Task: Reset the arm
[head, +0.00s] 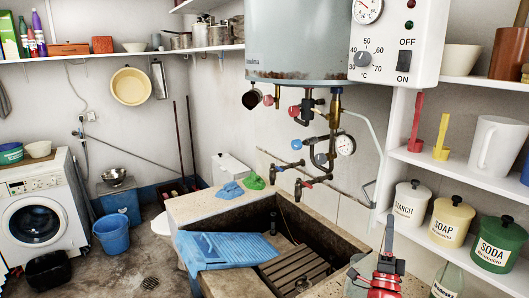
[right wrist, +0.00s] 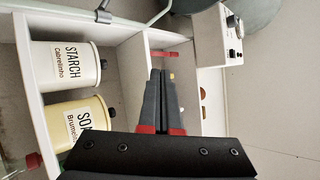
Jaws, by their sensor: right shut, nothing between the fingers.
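My right gripper (head: 389,226) rises at the lower right of the head view, in front of the shelf unit and by the right end of the stone trough (head: 190,205). Its dark fingers with red parts point up. In the right wrist view the fingers (right wrist: 161,75) are shut together with nothing between them. They point towards the shelf unit, where a red scoop (right wrist: 163,54) shows beyond the tips. My left gripper and arm do not show in the head view.
A starch canister (head: 411,203), soap canister (head: 451,220) and soda canister (head: 499,243) stand on the shelf right of my gripper. A blue washboard (head: 225,250) lies across the trough. The boiler (head: 297,40) with its pipes hangs above.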

